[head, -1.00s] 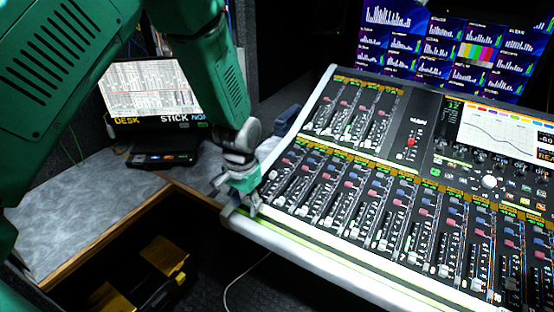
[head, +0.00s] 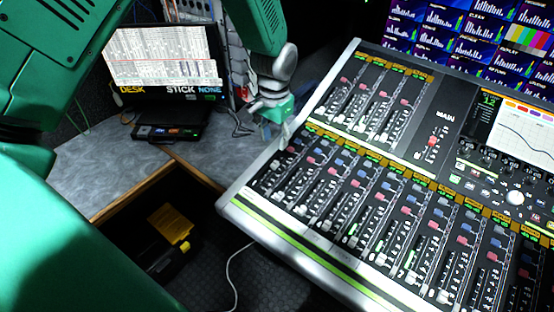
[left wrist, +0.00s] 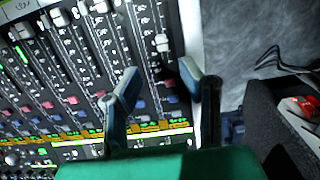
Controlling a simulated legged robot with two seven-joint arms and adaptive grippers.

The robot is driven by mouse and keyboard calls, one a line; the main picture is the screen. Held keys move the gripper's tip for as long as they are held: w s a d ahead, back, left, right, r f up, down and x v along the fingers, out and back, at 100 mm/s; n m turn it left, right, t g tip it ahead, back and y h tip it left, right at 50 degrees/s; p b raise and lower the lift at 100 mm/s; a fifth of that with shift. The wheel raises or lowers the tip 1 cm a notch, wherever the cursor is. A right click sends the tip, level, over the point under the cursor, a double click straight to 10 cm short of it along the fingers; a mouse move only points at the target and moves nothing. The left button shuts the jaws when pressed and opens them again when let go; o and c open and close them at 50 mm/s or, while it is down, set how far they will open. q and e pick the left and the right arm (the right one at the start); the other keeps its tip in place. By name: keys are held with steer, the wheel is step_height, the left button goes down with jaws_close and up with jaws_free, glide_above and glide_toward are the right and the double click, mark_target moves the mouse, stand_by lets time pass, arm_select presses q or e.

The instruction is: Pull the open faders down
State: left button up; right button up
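The mixing console (head: 275,245) fills the right of the head view, with a long lower bank of faders (head: 350,232) and a shorter upper bank (head: 352,110). My left gripper (head: 283,132) is over the console's left edge, near the top of the lower bank's leftmost strips. In the left wrist view its two fingers (left wrist: 160,88) are apart with nothing between them. A white fader cap (left wrist: 162,42) sits just beyond the gap, along the outermost strip. Other white caps (left wrist: 60,18) sit toward the top of that view. My right gripper is not in view.
A screen (head: 165,65) labelled DESK and STICK stands on the grey side desk (head: 110,170) at left. A wall of monitors (head: 480,45) is behind the console. A dark case with yellow parts (head: 170,225) and a white cable (head: 233,275) are below.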

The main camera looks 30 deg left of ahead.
mark_target(275, 163)
arm_select(q)
steer(key=f, duration=0.8)
steer(key=shift+w+a+f, duration=0.15)
steer(key=shift+a+f, duration=0.05)
steer(key=shift+a, duration=0.05)
steer(key=shift+d+f, duration=0.25)
steer(key=shift+f, duration=0.35)
steer(key=shift+a, duration=0.15)
jaws_close()
